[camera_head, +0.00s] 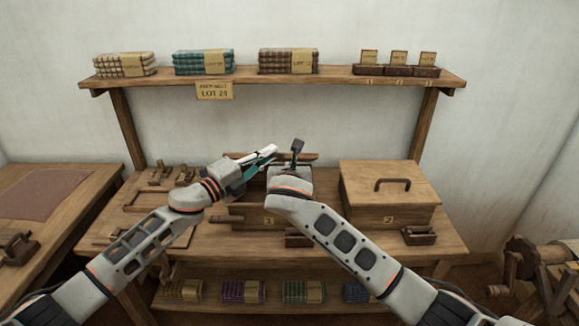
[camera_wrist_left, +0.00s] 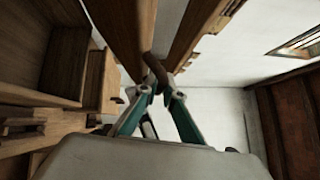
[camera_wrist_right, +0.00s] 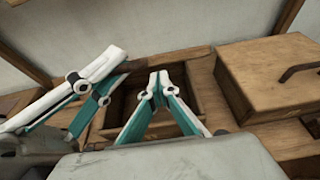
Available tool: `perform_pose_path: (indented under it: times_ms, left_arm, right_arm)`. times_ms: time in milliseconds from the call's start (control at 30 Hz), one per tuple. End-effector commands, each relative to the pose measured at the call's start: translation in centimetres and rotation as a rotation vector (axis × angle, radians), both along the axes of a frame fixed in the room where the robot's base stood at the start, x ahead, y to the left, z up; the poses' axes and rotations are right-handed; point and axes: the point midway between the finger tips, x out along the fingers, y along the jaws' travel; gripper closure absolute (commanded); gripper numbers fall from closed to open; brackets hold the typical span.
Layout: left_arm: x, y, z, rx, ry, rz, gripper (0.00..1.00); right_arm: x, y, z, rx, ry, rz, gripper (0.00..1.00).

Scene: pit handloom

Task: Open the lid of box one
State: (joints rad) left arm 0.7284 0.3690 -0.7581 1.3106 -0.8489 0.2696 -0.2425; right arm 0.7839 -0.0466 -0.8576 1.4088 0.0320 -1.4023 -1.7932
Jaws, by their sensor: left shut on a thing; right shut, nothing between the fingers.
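Box one (camera_head: 250,222), a wooden box with a "1" label, stands mid-bench, partly hidden by my arms. Its lid (camera_head: 311,156) is raised at the back, and the right wrist view shows the open box (camera_wrist_right: 207,98) and its dark inside. My left gripper (camera_head: 272,150) is shut on a dark brown curved handle (camera_wrist_left: 154,66), which appears to be the lid's; the contact is small in view. My right gripper (camera_head: 297,146) is shut and empty, above the box opening, right of the left gripper; its fingertips meet in the right wrist view (camera_wrist_right: 158,76).
Box two (camera_head: 365,207) stands closed to the right, close to my right arm. A shelf (camera_head: 340,79) with folded cloths and small boxes runs above the back. Small wooden tools lie on the bench (camera_head: 190,240). A side table (camera_head: 90,207) stands left.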

Motion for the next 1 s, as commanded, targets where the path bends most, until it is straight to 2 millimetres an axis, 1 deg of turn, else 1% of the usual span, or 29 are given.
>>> perform_pose_path:
  times_ms: [100,433,600,833,867,900,933,1000]
  left_arm:
    - [0.0,0.0,0.2,-0.003,-0.001,-0.001,1.00]
    - [0.0,0.0,0.2,-0.003,-0.001,-0.001,1.00]
    - [0.0,0.0,0.2,-0.003,-0.001,-0.001,1.00]
    - [-0.1,-0.1,0.1,-0.002,0.000,-0.003,1.00]
    - [-0.1,-0.1,0.1,-0.002,0.000,-0.003,0.87]
    - [-0.1,-0.1,0.1,-0.002,0.000,-0.003,0.77]
    - [-0.1,-0.1,0.1,-0.002,0.000,-0.003,0.74]
    - [-0.1,0.0,0.0,-0.002,0.001,-0.002,0.74]
  right_arm:
    - [0.3,0.0,0.4,0.000,0.000,0.000,1.00]
    - [0.3,0.0,0.5,0.000,0.000,0.000,1.00]
    - [1.2,0.0,1.9,0.000,-0.002,-0.001,1.00]
    - [1.2,-0.1,1.9,-0.001,-0.002,-0.002,1.00]
    - [1.2,-0.1,1.9,-0.001,-0.002,-0.002,1.00]
    - [1.2,-0.2,1.9,-0.001,-0.002,-0.003,1.00]
    - [1.2,-0.2,1.9,-0.001,-0.002,-0.003,1.00]
    - [1.2,-0.1,1.9,-0.001,-0.002,-0.002,1.00]
